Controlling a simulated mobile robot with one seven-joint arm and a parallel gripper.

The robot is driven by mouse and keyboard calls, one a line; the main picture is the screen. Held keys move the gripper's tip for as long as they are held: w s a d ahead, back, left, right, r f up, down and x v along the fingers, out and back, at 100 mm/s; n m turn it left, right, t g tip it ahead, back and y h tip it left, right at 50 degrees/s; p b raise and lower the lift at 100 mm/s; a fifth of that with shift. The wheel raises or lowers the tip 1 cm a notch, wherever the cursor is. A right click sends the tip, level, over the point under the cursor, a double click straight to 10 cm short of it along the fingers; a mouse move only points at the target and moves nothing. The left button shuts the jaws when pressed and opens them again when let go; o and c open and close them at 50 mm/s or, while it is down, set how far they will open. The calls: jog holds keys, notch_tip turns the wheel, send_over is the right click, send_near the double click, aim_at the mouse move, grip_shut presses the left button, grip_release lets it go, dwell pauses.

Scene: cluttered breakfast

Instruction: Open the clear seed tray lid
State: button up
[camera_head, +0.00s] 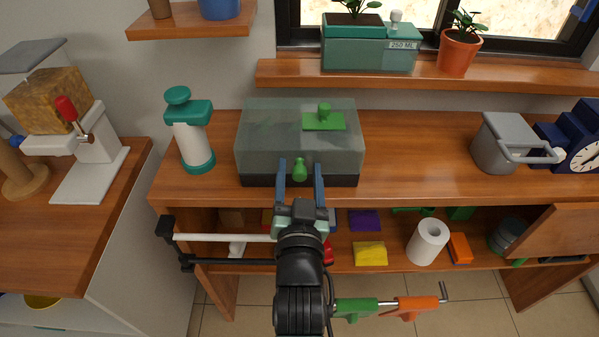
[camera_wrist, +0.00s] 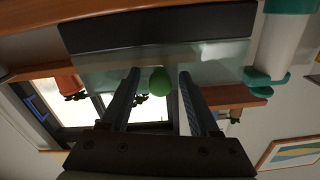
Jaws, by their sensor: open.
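The seed tray stands on the wooden bench, with a dark base (camera_head: 258,180) and a clear lid (camera_head: 265,130). The lid appears to sit down on the base. A green knob (camera_head: 299,171) sticks out of the lid's front, and a green vent piece (camera_head: 323,120) is on its top. My gripper (camera_head: 301,170) is open, with one finger on each side of the front knob. In the wrist view the green knob (camera_wrist: 160,81) lies between the fingertips of my gripper (camera_wrist: 158,76), with gaps on both sides. The dark base (camera_wrist: 160,27) also shows there.
A white and teal sprayer (camera_head: 193,140) stands left of the tray. A grey watering can (camera_head: 504,145) and a blue clock (camera_head: 580,150) are at the right. A window shelf (camera_head: 430,77) runs behind. The bench between tray and can is clear.

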grip_shut()
dwell(1.4)
